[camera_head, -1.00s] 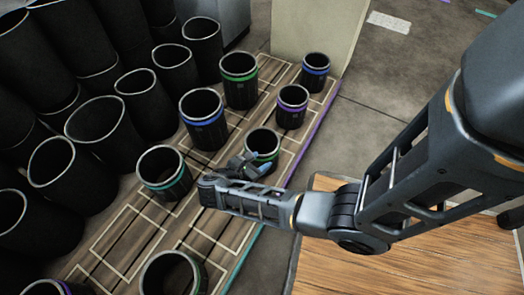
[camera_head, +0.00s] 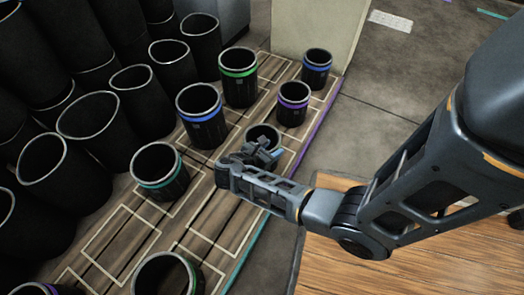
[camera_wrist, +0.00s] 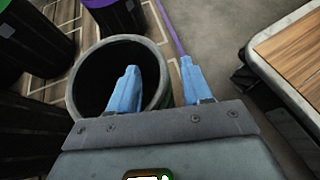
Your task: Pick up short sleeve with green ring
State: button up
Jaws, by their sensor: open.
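The short black sleeve (camera_head: 262,133) stands upright on the wooden platform, behind my gripper in the head view. Its green ring is mostly hidden there. In the wrist view its round open mouth (camera_wrist: 92,80) fills the left middle. My gripper (camera_wrist: 160,66) is open with blue fingers. The left finger overlaps the sleeve's mouth and the right finger is outside its right side, so the near right wall lies between them. I cannot tell how deep the fingers are. My gripper also shows in the head view (camera_head: 268,152).
A taller green-ringed sleeve (camera_head: 240,88), blue-ringed sleeves (camera_head: 203,130) (camera_head: 316,78), a purple-ringed sleeve (camera_head: 292,115) and a teal-ringed sleeve (camera_head: 162,187) stand around it. Another sleeve (camera_head: 160,285) is at the bottom. Several black sleeves crowd the left.

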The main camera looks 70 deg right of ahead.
jog(key=shift+c, duration=0.5)
grip_shut()
jog(key=shift+f, duration=0.1)
dwell(0.7)
